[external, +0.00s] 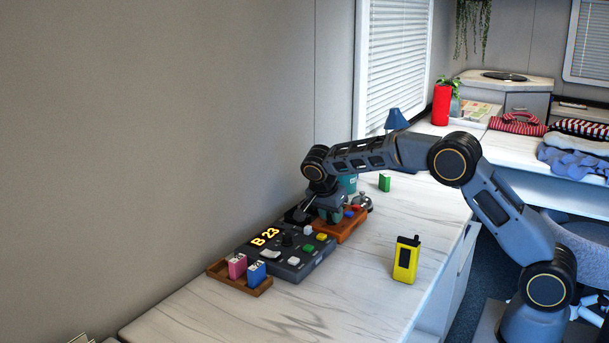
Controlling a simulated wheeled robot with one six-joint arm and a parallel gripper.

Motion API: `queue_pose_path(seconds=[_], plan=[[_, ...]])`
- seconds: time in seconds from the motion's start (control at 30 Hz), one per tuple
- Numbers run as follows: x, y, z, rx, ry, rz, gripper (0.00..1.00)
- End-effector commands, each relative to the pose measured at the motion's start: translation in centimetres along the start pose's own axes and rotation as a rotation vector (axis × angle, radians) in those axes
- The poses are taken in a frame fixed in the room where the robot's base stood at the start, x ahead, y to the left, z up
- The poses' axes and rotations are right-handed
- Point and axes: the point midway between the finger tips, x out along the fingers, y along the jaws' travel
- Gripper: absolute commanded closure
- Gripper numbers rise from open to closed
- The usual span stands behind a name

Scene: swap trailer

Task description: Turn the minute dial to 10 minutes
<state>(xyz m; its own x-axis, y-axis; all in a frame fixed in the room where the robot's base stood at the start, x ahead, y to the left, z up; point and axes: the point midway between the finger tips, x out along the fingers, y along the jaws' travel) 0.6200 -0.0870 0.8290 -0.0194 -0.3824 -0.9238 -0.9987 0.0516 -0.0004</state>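A dark grey console (299,270) lies on the marble-patterned counter near the wall. Its lit yellow display (265,237) reads "B 23". A dark round knob (287,240) stands on its top, and I cannot read any minute marks around it. The console also carries white, green and yellow buttons. My gripper (312,215) points down at the back end of the console, by the wooden tray. It is small and dark here, its fingers blend with things behind, and I cannot tell whether it is open or touching anything.
A wooden tray (352,227) with small coloured pieces adjoins the console's back end. A wooden holder (219,275) with pink and blue blocks stands at its front. A yellow handheld device (406,260) stands to the right. A bell (362,202) and green block (384,183) are behind. The front counter is clear.

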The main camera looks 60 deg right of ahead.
Motion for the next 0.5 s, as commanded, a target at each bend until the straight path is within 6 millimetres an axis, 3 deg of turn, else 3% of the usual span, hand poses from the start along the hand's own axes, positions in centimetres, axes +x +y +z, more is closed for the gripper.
queue_pose_path(seconds=[0.23,0.5], plan=[[0.0,0.0,0.01,-0.001,0.0,0.0,0.48],[-0.18,-0.01,0.0,-0.001,0.0,-0.001,0.48]])
